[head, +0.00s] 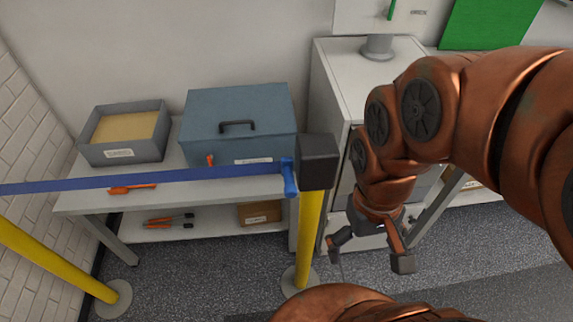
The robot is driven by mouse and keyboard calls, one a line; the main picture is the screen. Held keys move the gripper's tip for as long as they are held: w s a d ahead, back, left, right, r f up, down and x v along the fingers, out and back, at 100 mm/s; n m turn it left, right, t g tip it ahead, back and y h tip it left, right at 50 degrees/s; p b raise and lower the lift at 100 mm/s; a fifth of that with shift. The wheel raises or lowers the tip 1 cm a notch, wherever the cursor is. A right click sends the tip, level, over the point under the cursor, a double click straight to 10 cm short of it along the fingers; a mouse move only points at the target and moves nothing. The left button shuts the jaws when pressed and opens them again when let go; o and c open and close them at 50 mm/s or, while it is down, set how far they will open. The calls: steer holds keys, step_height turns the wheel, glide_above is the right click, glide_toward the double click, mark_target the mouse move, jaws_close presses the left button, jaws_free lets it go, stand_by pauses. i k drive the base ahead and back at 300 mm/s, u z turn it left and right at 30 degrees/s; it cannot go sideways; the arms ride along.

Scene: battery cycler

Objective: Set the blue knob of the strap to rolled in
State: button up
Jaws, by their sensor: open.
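A blue strap (150,182) stretches across the left half of the head view in front of the bench. Its right end meets the black head (318,162) of a yellow post (308,235). The blue knob (290,178) is at that end of the strap, against the left side of the black head, and hangs down a little. My gripper (368,250) is to the right of the post and lower than the knob, pointing down. Its two fingers are spread, with nothing seen between them. It is apart from the knob and the strap.
Behind the strap, a white bench (80,196) holds a grey sand-filled box (123,161) and a blue-grey case (240,110). A white cabinet (345,70) stands behind my arm. A second yellow post (60,265) leans into view at left. Grey floor is clear between the posts.

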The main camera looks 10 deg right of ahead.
mark_target(290, 191)
steer(key=z, duration=1.05)
steer(key=k, duration=0.95)
steer(key=u, duration=1.65)
